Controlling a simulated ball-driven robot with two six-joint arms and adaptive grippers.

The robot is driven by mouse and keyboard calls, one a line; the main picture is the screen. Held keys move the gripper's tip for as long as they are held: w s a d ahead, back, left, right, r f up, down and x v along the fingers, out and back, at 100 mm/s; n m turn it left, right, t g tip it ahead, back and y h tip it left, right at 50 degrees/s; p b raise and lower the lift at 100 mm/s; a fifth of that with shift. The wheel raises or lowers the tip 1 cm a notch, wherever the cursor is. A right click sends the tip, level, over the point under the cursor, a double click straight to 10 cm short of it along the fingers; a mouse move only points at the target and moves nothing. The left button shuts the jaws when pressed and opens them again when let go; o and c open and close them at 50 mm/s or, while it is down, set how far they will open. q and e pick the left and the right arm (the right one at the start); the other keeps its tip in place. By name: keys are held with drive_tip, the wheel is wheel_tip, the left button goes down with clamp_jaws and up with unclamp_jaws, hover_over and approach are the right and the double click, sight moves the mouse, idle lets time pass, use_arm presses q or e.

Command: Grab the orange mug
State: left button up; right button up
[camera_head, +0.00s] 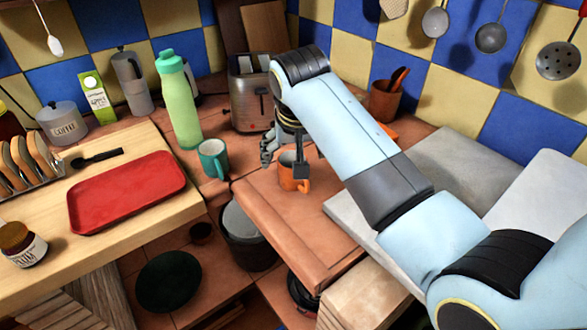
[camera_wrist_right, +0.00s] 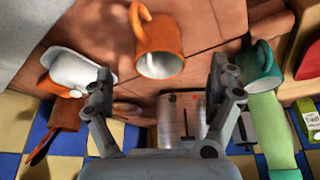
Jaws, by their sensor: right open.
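The orange mug (camera_head: 290,178) stands upright on the terracotta tiled counter, partly hidden behind my right gripper in the head view. Its handle points to the right there. My right gripper (camera_head: 284,160) is open at the mug, with one finger to the left of it and one in front of it. In the right wrist view the mug (camera_wrist_right: 160,45) shows whole, beyond the open fingertips (camera_wrist_right: 162,84) and roughly centred between them. I see no finger touching it. My left gripper is in neither view.
A teal mug (camera_head: 213,158) and a green bottle (camera_head: 178,105) stand left of the orange mug. A toaster (camera_head: 250,95) stands behind. A utensil pot (camera_head: 384,102) is at the back. A red tray (camera_head: 127,190) lies on the wooden counter. The tiled counter's front edge is near.

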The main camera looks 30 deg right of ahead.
drive_tip(key=shift+x, duration=0.95)
drive_tip(key=shift+w+f, duration=0.1)
drive_tip(key=shift+f, duration=0.25)
drive_tip(key=x, duration=0.3)
drive_tip(key=shift+f, duration=0.45)
drive_tip(key=shift+w+d+f, duration=0.1)
drive_tip(key=shift+f, duration=0.4)
drive_tip(key=c, duration=1.3)
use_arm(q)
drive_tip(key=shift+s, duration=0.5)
use_arm(e)
drive_tip(key=shift+c, duration=0.5)
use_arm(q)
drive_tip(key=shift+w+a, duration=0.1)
use_arm(e)
drive_tip(key=shift+r, duration=0.15)
